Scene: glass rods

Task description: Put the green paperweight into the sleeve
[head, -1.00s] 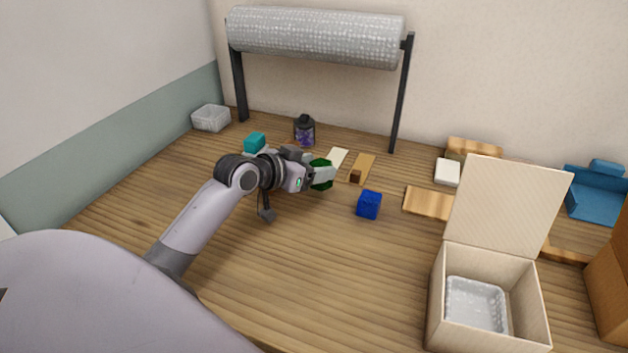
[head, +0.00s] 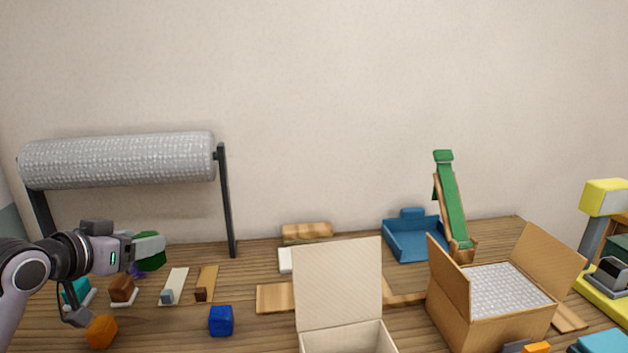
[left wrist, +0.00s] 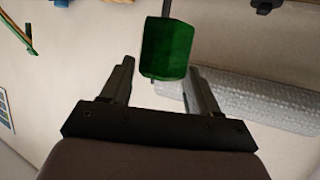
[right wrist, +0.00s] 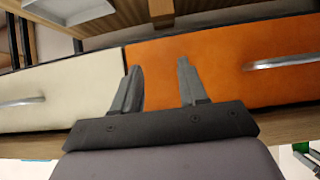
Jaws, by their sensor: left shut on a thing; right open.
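My left gripper (head: 147,246) is shut on the green paperweight (head: 152,264), raised above the back left of the table. In the left wrist view the paperweight (left wrist: 165,50) is a faceted dark green block at the fingertips (left wrist: 160,70). The gripper covers part of it in the head view. My right gripper (right wrist: 160,66) is open and empty, facing a cream drawer (right wrist: 70,88) and an orange drawer (right wrist: 220,70).
A bubble-wrap roll (head: 120,160) hangs on a dark stand behind. A blue cube (head: 221,321), orange block (head: 101,332) and brown block (head: 122,287) stand at left. An open cardboard box (head: 470,325) lined with bubble wrap and a blue tray (head: 415,245) are at right.

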